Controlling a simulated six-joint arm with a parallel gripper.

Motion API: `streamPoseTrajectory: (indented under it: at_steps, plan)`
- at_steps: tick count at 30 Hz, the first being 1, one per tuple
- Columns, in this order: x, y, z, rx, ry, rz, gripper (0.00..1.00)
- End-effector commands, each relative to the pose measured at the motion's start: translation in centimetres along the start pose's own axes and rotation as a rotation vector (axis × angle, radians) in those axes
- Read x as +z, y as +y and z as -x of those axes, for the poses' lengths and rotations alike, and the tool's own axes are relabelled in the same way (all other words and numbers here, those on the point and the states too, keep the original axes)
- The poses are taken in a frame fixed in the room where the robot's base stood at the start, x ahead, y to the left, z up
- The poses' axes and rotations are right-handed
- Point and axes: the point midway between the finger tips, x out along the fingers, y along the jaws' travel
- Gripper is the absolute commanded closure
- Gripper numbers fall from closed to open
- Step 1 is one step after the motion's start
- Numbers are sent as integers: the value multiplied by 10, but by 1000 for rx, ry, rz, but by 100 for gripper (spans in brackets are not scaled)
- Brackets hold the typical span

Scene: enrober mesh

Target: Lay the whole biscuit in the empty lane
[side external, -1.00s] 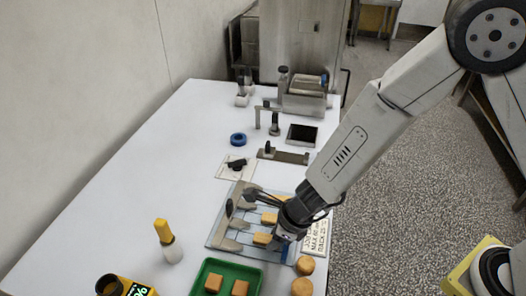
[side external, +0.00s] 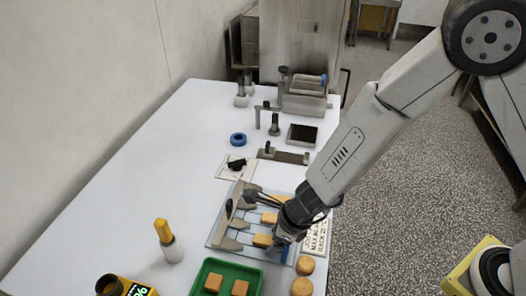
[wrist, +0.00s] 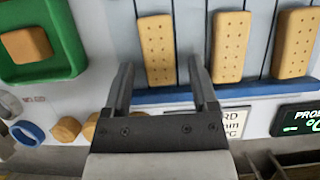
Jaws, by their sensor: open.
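The mesh (side external: 222,228) is a pale sheet with dark lane lines and a blue bar (wrist: 150,95) along its near edge in the wrist view. Oblong, dotted biscuits lie in separate lanes: one at left (wrist: 157,48), one in the middle (wrist: 230,47), one at right (wrist: 296,43). The strip left of the first biscuit, beside the green tray (wrist: 76,45), looks bare. My gripper (wrist: 161,72) is open, its fingers on either side of the left biscuit's near end. Contact cannot be told. In the side view my wrist hides part of the mesh.
The green tray (side external: 200,291) holds square brown pieces. Round biscuits (side external: 305,265) lie beside the mesh's corner. A yellow-handled tool (side external: 164,232) stands left.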

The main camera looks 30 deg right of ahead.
Motion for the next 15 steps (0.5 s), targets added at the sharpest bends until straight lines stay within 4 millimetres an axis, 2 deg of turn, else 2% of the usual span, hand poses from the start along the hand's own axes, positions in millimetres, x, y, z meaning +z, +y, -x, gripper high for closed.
streamPoseTrajectory:
  at_steps: [15]
  plan:
    - [1, 0, 5, -1, 0, 0, 25]
